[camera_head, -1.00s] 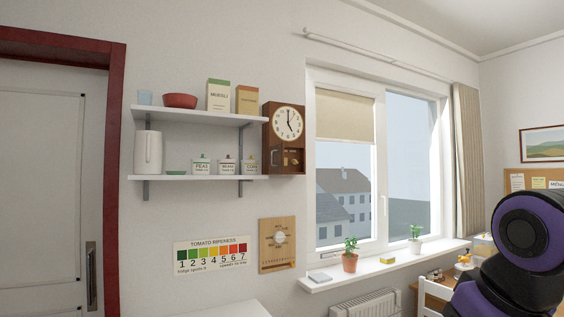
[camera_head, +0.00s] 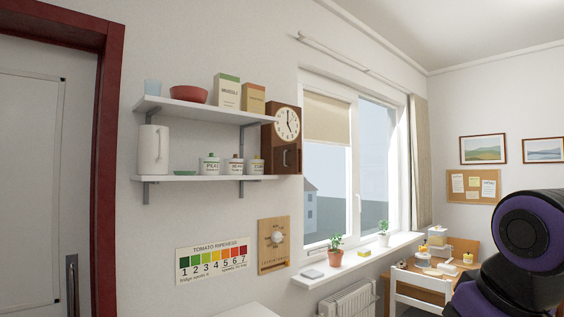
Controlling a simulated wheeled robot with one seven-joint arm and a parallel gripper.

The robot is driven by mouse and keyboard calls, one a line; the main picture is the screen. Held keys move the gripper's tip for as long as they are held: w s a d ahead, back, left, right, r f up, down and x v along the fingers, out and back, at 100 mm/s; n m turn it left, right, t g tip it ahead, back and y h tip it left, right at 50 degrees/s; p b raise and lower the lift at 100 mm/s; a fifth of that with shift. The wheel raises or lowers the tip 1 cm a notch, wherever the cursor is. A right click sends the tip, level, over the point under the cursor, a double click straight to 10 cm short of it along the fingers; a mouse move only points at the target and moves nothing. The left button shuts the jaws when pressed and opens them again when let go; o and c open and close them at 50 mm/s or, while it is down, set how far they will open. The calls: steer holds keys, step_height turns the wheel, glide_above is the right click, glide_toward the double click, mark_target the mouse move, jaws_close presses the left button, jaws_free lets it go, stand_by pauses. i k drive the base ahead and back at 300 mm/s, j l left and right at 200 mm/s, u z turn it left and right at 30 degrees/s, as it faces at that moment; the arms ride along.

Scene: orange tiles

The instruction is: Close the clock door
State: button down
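A brown wooden wall clock (camera_head: 283,138) with a round cream dial hangs at the right end of the shelves, left of the window. Its lower part, under the dial, has a small brown door (camera_head: 286,159) with a light upright handle. From this slanting view I cannot tell how far the door stands open. A purple and black part of my own arm shows at the lower right, well away from the clock. My gripper is not in view.
Two white shelves (camera_head: 205,178) with jars, boxes and a jug stand just left of the clock. Potted plants sit on the window sill (camera_head: 350,262). A white chair (camera_head: 420,290) and a desk are at the lower right. A red door frame is at the left.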

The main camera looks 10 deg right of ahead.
mark_target(281, 159)
steer(key=k, duration=0.45)
steer(key=u, duration=0.4)
steer(key=k+u, duration=0.15)
steer(key=u, duration=0.2)
steer(key=j+u, duration=0.1)
steer(key=u, duration=0.3)
steer(key=i+j, duration=0.3)
steer(key=i, duration=0.15)
steer(key=i+j+u, duration=0.15)
steer(key=i, duration=0.35)
steer(key=i+j, duration=0.35)
steer(key=i, duration=1.65)
steer(key=j+u, duration=0.05)
steer(key=j, duration=0.05)
